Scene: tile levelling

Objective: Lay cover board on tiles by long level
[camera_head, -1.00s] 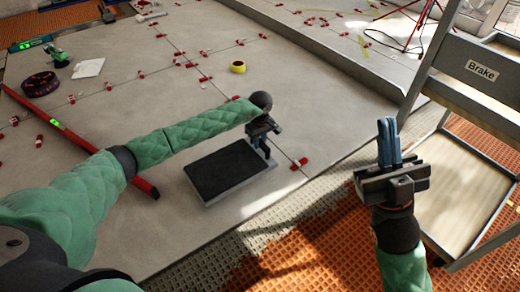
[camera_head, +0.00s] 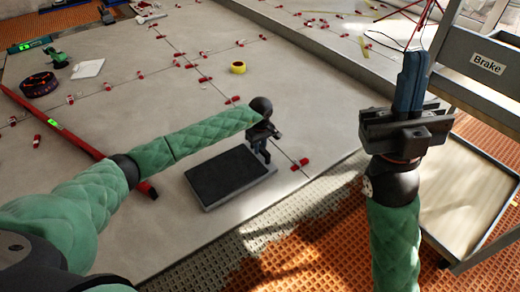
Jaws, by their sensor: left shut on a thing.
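The cover board (camera_head: 222,177), a dark rectangle with a pale grey rim, appears level just over or on the tiles (camera_head: 150,225); I cannot tell whether it touches them. My left gripper (camera_head: 263,155) points down at its far right edge and is shut on it; the wrist partly hides the grip. The long level (camera_head: 72,138), a red bar with a green vial, lies on the tiles at the left; my left arm covers part of its near end.
Red levelling clips (camera_head: 205,79) stand along the tile joints. A grey cart (camera_head: 480,75) labelled "Brake" stands close to my right arm.

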